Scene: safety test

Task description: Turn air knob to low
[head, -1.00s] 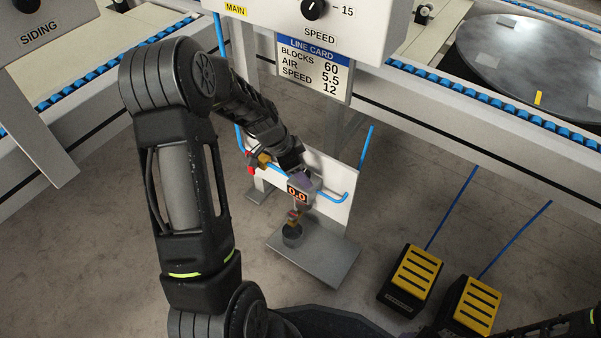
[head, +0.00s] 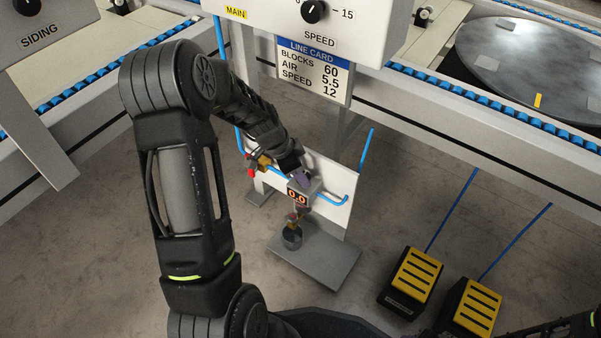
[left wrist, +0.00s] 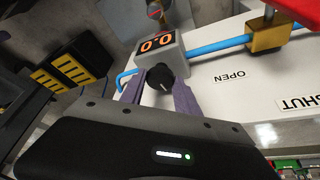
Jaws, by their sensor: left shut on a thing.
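The air knob (left wrist: 160,77) is a small black knob on the grey regulator box (left wrist: 172,46), seen in the left wrist view. The box's orange display reads 0.0 and also shows in the head view (head: 298,197). My left gripper (left wrist: 160,92) has its purple-grey fingers on either side of the knob and is shut on it. In the head view my left gripper (head: 300,179) is at the top of the box and hides the knob. A small light mark shows on the knob; its exact setting is hard to read. My right gripper is out of view.
A brass valve (left wrist: 266,35) with a red handle (left wrist: 300,8) sits on the blue air pipe beside the box, near OPEN and SHUT labels. The line card (head: 314,70) reads AIR 5.5. Two yellow pedals (head: 415,274) (head: 477,306) stand on the floor at right.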

